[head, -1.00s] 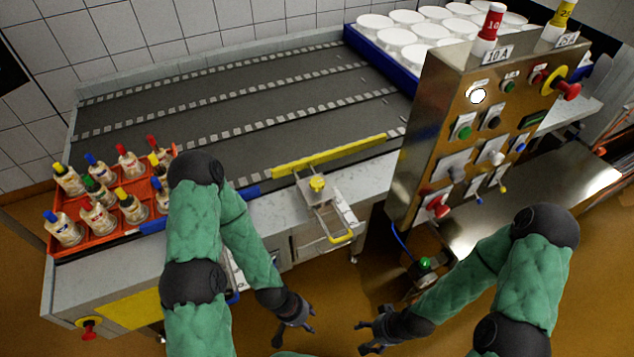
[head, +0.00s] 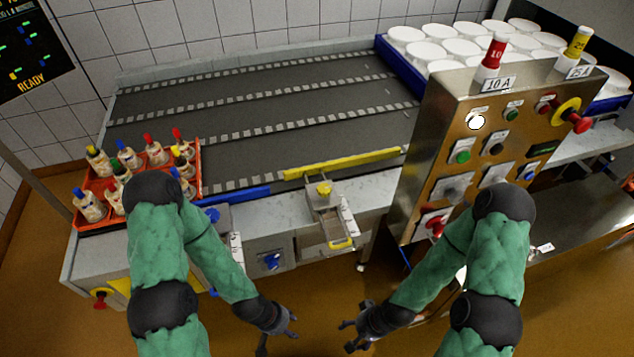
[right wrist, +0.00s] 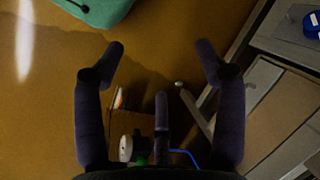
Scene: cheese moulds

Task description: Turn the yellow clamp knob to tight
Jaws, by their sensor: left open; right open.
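The yellow clamp knob (head: 324,188) sits on a metal clamp bracket (head: 325,205) at the front edge of the conveyor table, just below a yellow guide bar (head: 343,163). A yellow handle (head: 341,244) sticks out below it. My left gripper (head: 278,335) is open and empty, low in front of the table, left of and below the knob. My right gripper (head: 354,335) is open and empty, low and to the right of the left one. In the right wrist view its open fingers (right wrist: 160,62) have only floor between their tips. Neither gripper touches the knob.
A control panel (head: 430,165) with buttons stands right of the clamp. An orange crate (head: 195,155) of bottles with coloured caps is at the left. A blue bar (head: 236,196) and blue knob (head: 272,260) are left of the clamp. White moulds (head: 456,48) fill a blue tray behind.

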